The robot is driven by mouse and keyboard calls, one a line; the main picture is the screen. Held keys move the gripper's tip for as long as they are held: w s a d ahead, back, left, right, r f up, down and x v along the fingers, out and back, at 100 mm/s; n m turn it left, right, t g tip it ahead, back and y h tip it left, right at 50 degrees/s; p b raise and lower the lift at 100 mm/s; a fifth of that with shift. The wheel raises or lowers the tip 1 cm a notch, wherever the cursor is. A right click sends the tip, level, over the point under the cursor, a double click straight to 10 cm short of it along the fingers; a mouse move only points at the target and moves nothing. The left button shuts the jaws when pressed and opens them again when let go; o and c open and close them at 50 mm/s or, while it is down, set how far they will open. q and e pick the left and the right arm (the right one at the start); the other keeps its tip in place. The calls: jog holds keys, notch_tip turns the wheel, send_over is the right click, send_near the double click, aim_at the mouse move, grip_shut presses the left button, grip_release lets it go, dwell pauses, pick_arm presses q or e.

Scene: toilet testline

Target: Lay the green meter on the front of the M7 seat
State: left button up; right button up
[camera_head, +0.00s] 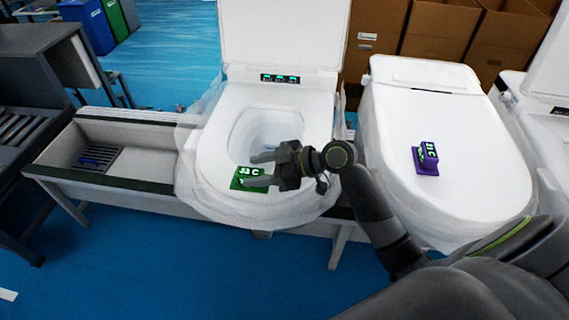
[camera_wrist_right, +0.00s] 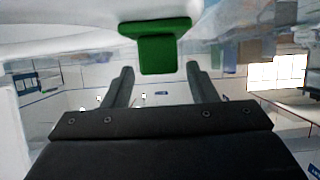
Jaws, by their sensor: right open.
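The green meter (camera_head: 248,178), with a lit display, rests on the front-left part of the white seat (camera_head: 215,150) of the open-lidded toilet. No M7 label is readable on it. My right gripper (camera_head: 258,170) is open at the meter's right side, over the front of the bowl. In the right wrist view the green meter (camera_wrist_right: 157,50) is just beyond the spread fingertips (camera_wrist_right: 160,70), apart from them. My left gripper is not in view.
A closed toilet (camera_head: 445,120) at right carries a purple meter (camera_head: 426,158). Cardboard boxes (camera_head: 440,30) stand behind. A bench with a tray (camera_head: 130,165) is at left. Clear plastic wrap (camera_head: 200,195) hangs around the open toilet. Blue floor is free in front.

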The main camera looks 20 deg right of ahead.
jog(key=b+v, duration=0.3)
jog(key=v, duration=0.8)
jog(key=shift+s, duration=0.15)
dwell(0.3)
